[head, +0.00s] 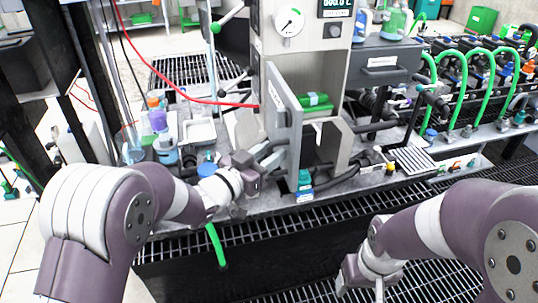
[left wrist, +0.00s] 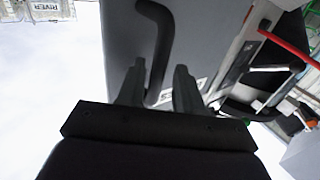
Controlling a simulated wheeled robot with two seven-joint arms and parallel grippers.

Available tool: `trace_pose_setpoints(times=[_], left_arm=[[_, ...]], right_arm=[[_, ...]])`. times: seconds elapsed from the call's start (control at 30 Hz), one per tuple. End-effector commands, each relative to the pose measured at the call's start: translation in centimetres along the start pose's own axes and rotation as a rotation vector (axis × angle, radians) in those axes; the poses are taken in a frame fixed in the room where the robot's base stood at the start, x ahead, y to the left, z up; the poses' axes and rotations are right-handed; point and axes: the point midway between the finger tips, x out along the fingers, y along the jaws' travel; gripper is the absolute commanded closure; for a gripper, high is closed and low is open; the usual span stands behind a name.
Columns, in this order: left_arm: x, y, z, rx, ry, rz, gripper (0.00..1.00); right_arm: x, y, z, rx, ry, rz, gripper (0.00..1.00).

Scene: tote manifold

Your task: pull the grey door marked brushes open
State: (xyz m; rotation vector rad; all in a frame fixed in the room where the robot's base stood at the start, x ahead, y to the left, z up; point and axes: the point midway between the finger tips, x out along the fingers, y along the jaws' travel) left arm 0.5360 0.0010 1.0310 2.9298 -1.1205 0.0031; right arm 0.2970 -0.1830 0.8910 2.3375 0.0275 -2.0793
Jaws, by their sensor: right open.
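The grey door (head: 284,118) stands swung out from the cabinet front in the head view, with its edge towards me. In the left wrist view the door (left wrist: 215,40) fills the upper middle. Its dark bar handle (left wrist: 155,45) runs down between my left fingers. A label on the door is mostly hidden behind a finger, with only a few letters showing. My left gripper (head: 262,163) is at the door's outer face, its fingers (left wrist: 160,85) apart on both sides of the handle, with a gap beside the bar. My right gripper (head: 362,282) is open and empty, low above the floor grating.
A green item (head: 315,100) lies inside the open cabinet. A grey drawer (head: 382,62) with a label is right of it. Bottles (head: 157,120) and a white tray (head: 198,132) stand left of the door. A red hose (head: 215,102) crosses behind. Green hoses (head: 488,65) line the right.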

Motion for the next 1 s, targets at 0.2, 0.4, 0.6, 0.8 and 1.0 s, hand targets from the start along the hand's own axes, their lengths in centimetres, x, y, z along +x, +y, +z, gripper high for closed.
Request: trace_pose_setpoints(times=[0.2, 0.4, 0.6, 0.8, 1.0], left_arm=[[-1.0, 0.0, 0.1, 0.0, -0.002, -0.001, 0.65], [-6.1, -0.2, 0.1, 0.0, -0.002, -0.004, 0.65], [-10.8, -0.2, 0.1, 0.0, -0.001, -0.005, 0.65], [-12.6, -0.1, 0.1, -0.001, -0.001, -0.001, 0.65], [-12.6, -0.1, 0.1, -0.001, -0.001, 0.001, 0.65]], right_arm=[[0.1, 0.0, 0.0, 0.0, 0.0, 0.0, 0.28], [0.4, 0.0, 0.1, 0.0, 0.0, 0.0, 0.28], [0.5, 0.0, 0.1, 0.0, 0.0, 0.0, 0.28], [0.5, 0.0, 0.1, 0.0, 0.0, 0.0, 0.28], [0.5, 0.0, 0.1, 0.0, 0.0, 0.0, 0.28]])
